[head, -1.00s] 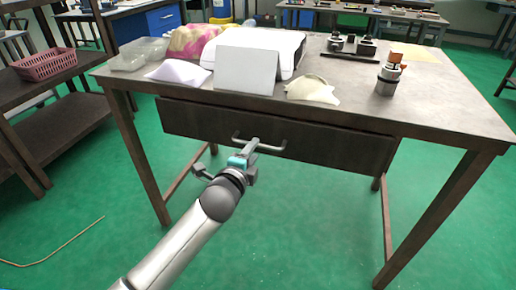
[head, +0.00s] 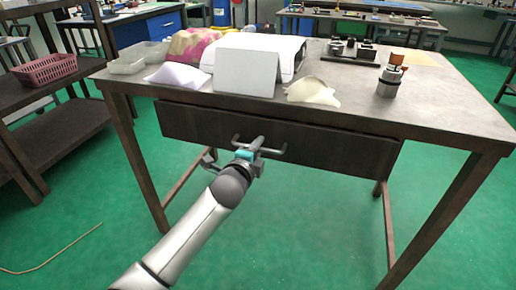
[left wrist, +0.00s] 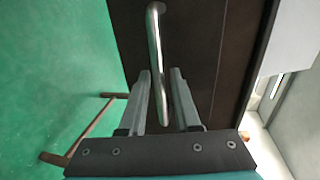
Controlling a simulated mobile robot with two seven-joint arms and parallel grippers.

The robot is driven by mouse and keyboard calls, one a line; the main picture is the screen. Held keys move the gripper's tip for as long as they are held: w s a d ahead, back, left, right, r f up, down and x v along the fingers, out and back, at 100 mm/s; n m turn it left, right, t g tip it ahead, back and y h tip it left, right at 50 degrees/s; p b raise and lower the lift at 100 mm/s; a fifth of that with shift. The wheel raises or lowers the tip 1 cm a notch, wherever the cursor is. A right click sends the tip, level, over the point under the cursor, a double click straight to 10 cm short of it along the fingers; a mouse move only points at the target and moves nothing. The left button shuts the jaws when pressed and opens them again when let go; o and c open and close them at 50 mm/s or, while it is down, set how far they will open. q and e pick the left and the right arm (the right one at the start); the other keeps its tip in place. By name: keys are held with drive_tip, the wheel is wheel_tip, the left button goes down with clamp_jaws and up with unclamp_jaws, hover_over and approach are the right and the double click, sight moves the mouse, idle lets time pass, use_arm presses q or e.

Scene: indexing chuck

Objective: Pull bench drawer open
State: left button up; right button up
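The bench drawer (head: 330,152) is a dark panel under the bench top, and it looks shut. Its grey bar handle (head: 276,151) sticks out from the front. My left gripper (head: 258,143) is at the handle, coming from the front. In the left wrist view the handle (left wrist: 154,40) runs between the two fingers of my left gripper (left wrist: 164,80). The fingers stand apart on both sides of the bar, with a narrow gap showing, so it looks open around the handle. My right gripper is not in view.
The bench top (head: 440,110) holds a white panel (head: 245,72), cloths, a clear tray (head: 140,57) and a metal cylinder part (head: 388,82). A shelf with a pink basket (head: 45,70) stands at left. The green floor before the drawer is clear.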

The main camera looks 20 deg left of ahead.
use_arm(q)
clamp_jaws()
idle(1.1)
